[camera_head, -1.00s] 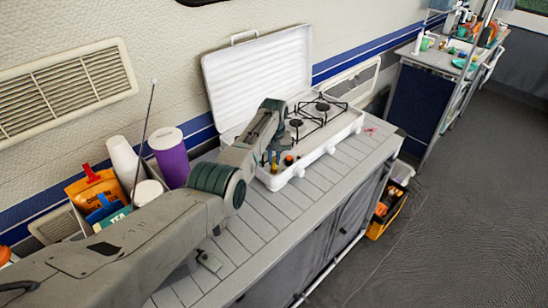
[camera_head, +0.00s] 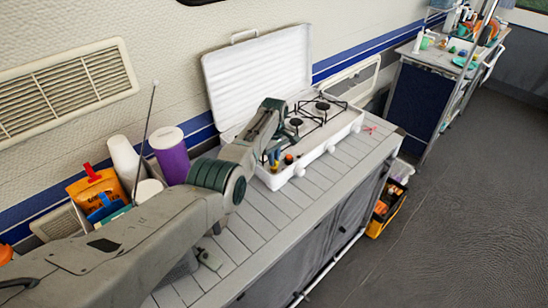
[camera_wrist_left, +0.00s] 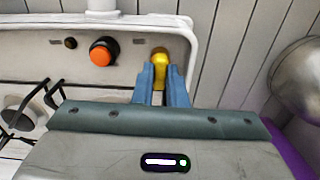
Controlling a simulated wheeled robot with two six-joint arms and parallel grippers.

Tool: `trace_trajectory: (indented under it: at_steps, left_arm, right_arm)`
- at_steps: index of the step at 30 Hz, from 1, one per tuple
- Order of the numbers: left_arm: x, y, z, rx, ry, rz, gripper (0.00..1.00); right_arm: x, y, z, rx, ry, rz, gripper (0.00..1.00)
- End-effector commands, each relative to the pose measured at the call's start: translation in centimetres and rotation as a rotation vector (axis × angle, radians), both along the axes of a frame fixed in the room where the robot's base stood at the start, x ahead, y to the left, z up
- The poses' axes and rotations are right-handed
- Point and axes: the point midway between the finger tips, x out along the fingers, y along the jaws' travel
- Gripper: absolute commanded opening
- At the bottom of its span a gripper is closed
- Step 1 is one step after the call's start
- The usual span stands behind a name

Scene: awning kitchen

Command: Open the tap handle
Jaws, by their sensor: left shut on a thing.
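The yellow tap handle (camera_wrist_left: 160,62) sits on the front panel of the white gas stove (camera_head: 330,146), beside an orange-capped black knob (camera_wrist_left: 103,52). In the left wrist view the blue fingers of my left gripper (camera_wrist_left: 162,76) are closed around the yellow handle, with its rounded end showing between them. In the head view my left gripper (camera_head: 273,158) is at the stove's near left corner, next to the orange knob (camera_head: 288,159). The wrist hides part of the stove. My right gripper is not in view.
The stove's white lid (camera_head: 258,80) stands open against the wall. A purple cup (camera_head: 171,156), a white cup (camera_head: 124,158) and an orange pouch (camera_head: 96,190) stand left, behind my arm. The slatted counter (camera_head: 270,220) in front of the stove is mostly clear.

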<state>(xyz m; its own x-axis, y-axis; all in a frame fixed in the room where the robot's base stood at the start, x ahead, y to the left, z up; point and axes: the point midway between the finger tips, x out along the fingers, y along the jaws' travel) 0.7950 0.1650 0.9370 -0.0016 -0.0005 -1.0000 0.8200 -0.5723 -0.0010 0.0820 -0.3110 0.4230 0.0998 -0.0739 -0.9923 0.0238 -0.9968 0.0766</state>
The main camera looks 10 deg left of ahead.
Motion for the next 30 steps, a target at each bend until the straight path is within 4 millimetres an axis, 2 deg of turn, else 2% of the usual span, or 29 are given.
trace_trajectory:
  at_steps: [18,19,22,30]
  left_arm:
    - [0.21,0.05,0.3,0.001,-0.007,0.041,0.0]
    - [0.21,0.05,0.31,0.001,-0.007,0.041,0.16]
    - [0.17,0.05,0.25,0.001,-0.006,0.04,0.34]
    - [0.08,0.01,0.15,0.001,-0.003,0.039,0.34]
  right_arm:
    - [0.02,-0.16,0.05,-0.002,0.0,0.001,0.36]
    - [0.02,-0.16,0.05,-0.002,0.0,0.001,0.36]
    - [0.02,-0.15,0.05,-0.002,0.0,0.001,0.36]
    - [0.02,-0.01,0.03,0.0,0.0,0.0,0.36]
